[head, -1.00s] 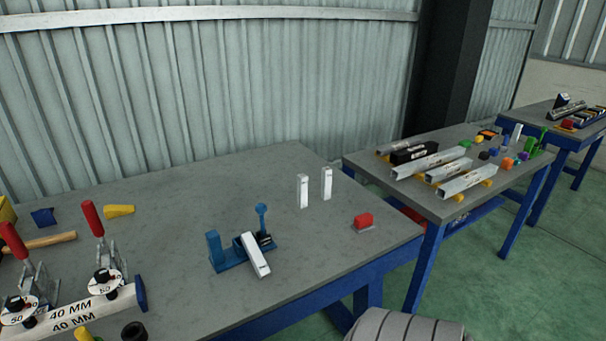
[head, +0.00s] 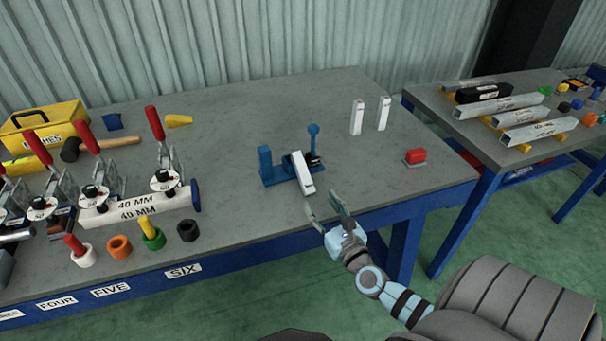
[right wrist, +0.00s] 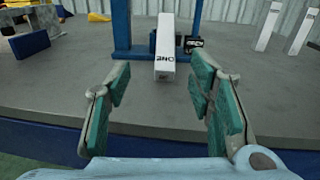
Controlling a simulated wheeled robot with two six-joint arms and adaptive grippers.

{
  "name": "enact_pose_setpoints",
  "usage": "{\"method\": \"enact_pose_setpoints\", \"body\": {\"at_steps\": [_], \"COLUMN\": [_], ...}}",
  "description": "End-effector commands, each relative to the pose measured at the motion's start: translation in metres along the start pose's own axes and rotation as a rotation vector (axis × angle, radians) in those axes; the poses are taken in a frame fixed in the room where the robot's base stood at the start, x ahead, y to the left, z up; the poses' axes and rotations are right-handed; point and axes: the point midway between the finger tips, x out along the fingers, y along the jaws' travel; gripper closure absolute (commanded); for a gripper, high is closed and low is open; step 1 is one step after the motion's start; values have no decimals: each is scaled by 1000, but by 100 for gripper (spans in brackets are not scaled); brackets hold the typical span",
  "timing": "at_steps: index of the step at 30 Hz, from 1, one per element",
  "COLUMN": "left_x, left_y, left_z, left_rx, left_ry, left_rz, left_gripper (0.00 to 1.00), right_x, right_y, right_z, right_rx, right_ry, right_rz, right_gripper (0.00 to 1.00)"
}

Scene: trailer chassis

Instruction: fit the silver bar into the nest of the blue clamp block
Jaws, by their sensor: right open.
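The blue clamp block (head: 280,176) stands on the workbench near its front edge, with a blue upright at its left and a blue knobbed lever at its right. A silver bar (head: 304,173) leans across the block, tilted, its near end low towards the front edge. In the right wrist view the bar (right wrist: 165,50) shows its end face marked "ONE", and the block (right wrist: 122,30) is behind it. My right gripper (head: 327,207) is open and empty, just in front of the bar, its fingers (right wrist: 160,100) spread to either side of the bar's line. My left gripper is not in view.
Two upright silver bars (head: 357,117) (head: 383,113) stand behind right. Toggle clamps on a long tube (head: 140,205), coloured rings (head: 120,247) and a yellow toolbox (head: 45,125) fill the left. The bench middle is clear.

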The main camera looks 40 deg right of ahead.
Motion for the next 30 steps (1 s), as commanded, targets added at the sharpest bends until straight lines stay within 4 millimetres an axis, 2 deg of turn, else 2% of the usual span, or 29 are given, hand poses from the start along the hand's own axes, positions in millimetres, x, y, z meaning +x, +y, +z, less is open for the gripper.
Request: {"method": "enact_pose_setpoints", "body": {"at_steps": [2, 9, 14, 21, 28, 30], "left_x": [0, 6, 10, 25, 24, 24], "left_y": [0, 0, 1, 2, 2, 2], "left_z": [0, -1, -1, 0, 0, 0], "left_rx": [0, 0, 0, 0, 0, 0], "left_ry": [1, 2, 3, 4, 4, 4], "left_rz": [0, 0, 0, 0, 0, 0], "left_gripper": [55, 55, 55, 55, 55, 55], "right_x": [14, 73, 93, 138, 142, 142], "right_y": [-8, -8, -9, -9, -9, -9], "right_z": [1, 0, 0, -2, 1, 1], "right_rx": [46, 46, 44, 43, 42, 42], "right_ry": [-7, -6, -5, -4, -3, -3], "right_rz": [-27, -26, -25, -24, -23, -23], "right_gripper": [52, 52, 52, 52, 52, 61]}}
